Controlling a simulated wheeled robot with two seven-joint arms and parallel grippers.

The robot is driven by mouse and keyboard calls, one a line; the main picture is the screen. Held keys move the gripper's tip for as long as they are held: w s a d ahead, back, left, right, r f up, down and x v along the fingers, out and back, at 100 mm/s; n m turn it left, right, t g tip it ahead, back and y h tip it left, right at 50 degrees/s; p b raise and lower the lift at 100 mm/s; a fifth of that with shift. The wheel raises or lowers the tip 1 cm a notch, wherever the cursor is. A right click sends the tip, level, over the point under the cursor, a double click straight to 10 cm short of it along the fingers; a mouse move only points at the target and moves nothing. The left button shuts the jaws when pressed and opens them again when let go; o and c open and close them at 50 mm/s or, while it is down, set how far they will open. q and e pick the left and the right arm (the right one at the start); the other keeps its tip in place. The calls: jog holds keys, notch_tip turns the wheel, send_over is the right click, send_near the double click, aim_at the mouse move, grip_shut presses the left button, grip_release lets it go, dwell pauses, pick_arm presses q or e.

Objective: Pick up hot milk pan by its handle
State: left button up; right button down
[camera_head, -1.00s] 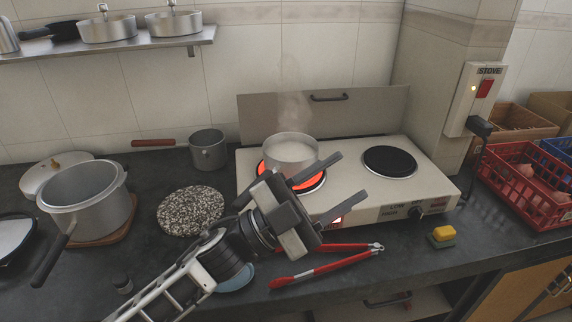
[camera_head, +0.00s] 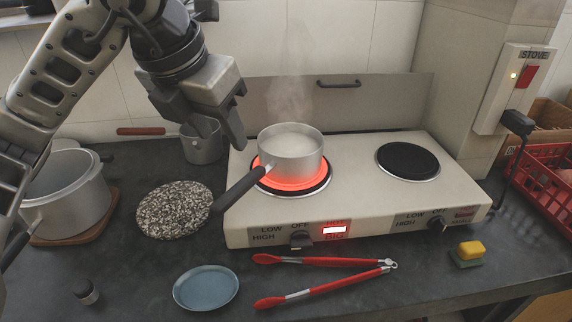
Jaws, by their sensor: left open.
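The hot milk pan (camera_head: 291,156) stands on the glowing red left burner (camera_head: 318,185) of the stove. It holds white milk, and steam rises from it. Its dark handle (camera_head: 241,189) points toward the front left, past the stove's edge. My left gripper (camera_head: 212,135) is open and empty, with its fingers pointing down, to the left of the pan and above the handle's level in the picture. It appears apart from the pan and partly covers a small pot behind it. My right gripper is not in view.
A small pot (camera_head: 204,149) with a brown handle stands behind. A speckled round trivet (camera_head: 174,210), a blue plate (camera_head: 206,288), red tongs (camera_head: 325,282) and a sponge (camera_head: 469,252) lie on the counter. A large pot (camera_head: 66,194) is at left. The right burner (camera_head: 407,161) is bare.

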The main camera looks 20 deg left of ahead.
pick_arm(q)
jog(key=b, duration=0.1)
send_over(244, 180)
jog(key=s, duration=0.2)
jog(key=f, duration=0.7)
jog(key=shift+s+d+f, duration=0.15)
jog(key=shift+d+f, duration=0.1)
jog(key=shift+d, duration=0.05)
jog(key=x, duration=0.5)
jog(key=shift+a+f, duration=0.1)
jog(key=shift+a, duration=0.25)
jog(key=c, duration=1)
jog(key=shift+r, duration=0.2)
